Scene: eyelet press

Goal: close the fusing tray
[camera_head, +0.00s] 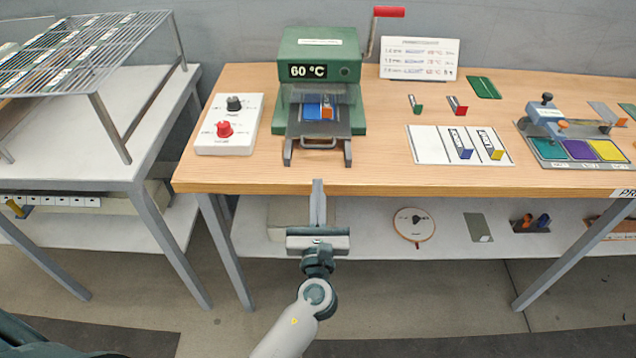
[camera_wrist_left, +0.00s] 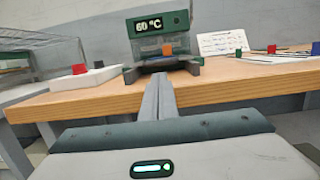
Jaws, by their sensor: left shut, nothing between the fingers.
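The green press (camera_head: 320,55) stands at the back of the wooden table and its display reads 60 °C. Its fusing tray (camera_head: 319,142) sticks out at the front, with a handle loop (camera_head: 319,143) between two grey rails. Blue and orange pieces (camera_head: 319,110) lie at the tray's back, under the press. My left gripper (camera_head: 318,184) is shut and empty, just in front of the table's front edge, below the handle in the picture and apart from it. In the left wrist view, its fingers (camera_wrist_left: 158,95) point at the press (camera_wrist_left: 160,37). My right gripper is not in view.
A white control box (camera_head: 229,124) with a black and a red knob stands left of the press. A crank with a red grip (camera_head: 389,12) rises at its right. A white card (camera_head: 459,145) with small pieces lies to the right. A wire rack (camera_head: 80,50) stands at the left.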

